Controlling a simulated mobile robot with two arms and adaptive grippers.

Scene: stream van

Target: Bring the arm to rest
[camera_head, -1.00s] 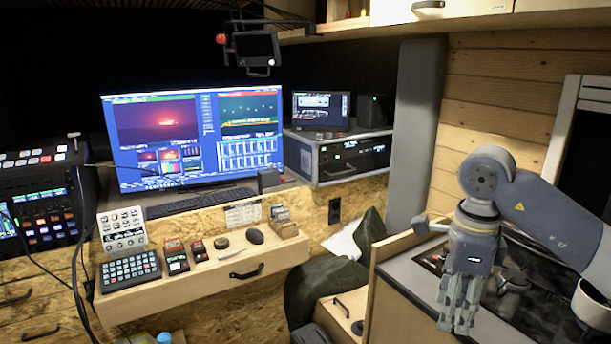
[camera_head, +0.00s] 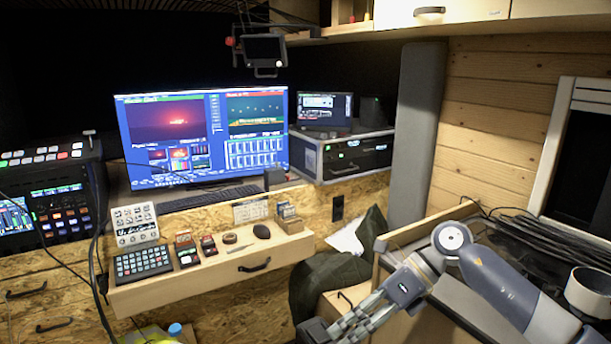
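My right arm comes in from the right edge, bent at a round joint. Its gripper (camera_head: 350,326) is low in the picture, right of centre, in front of the wooden cabinet and pointing down and to the left. The fingers lie near each other, but their tips are partly cut off by the bottom edge, so I cannot tell whether they are open or shut. I see no object clearly held. My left arm and gripper are not in view.
A wooden drawer unit (camera_head: 208,284) with a keypad (camera_head: 143,262) and small devices stands left of the arm. A dark cloth (camera_head: 330,276) hangs beside the gripper. A monitor (camera_head: 205,135) is behind. Cables (camera_head: 545,236) lie along the right counter. A camera rig (camera_head: 263,50) hangs above.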

